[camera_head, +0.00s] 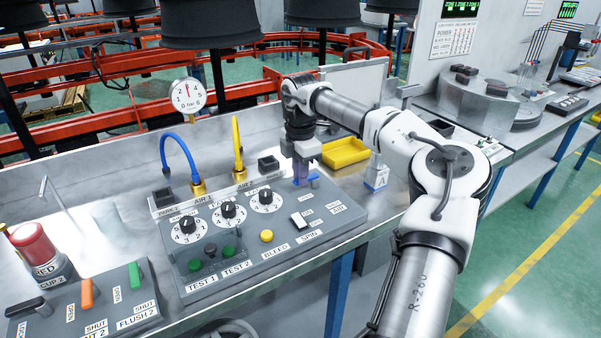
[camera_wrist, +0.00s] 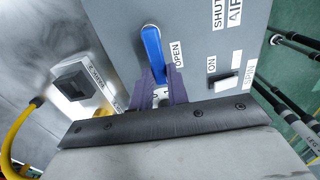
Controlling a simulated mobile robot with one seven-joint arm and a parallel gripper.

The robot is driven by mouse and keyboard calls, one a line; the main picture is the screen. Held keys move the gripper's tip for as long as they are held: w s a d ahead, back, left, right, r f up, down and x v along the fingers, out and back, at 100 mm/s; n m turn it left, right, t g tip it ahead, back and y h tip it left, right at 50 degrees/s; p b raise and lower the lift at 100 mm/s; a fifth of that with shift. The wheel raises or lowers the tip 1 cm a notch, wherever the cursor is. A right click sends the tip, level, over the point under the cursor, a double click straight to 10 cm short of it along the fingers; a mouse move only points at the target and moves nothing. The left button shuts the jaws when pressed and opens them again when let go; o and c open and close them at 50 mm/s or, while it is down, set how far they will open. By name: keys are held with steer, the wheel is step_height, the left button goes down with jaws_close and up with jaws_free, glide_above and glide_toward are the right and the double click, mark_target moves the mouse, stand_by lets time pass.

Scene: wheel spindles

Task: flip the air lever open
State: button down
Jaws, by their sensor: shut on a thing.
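The air lever (camera_wrist: 152,52) is a blue handle on the grey control panel (camera_wrist: 200,45), beside the OPEN label in the wrist view. The SHUT and AIR labels lie further right of it. My gripper (camera_wrist: 163,92) has purple fingers, shut on the near part of the lever. In the head view my gripper (camera_head: 302,178) reaches down to the panel's back right part, and it mostly hides the lever there. The lever's pivot is not clear to me.
A white SPIN rocker switch (camera_wrist: 225,84) is close to the right of my fingers. A black socket block (camera_wrist: 75,80) and a yellow hose (camera_wrist: 20,125) are on the left.

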steer(key=c, duration=1.4)
jaws_free()
steer(key=shift+o, duration=0.2)
step_height(320, 180, up, 14)
steer(key=shift+b, duration=0.45)
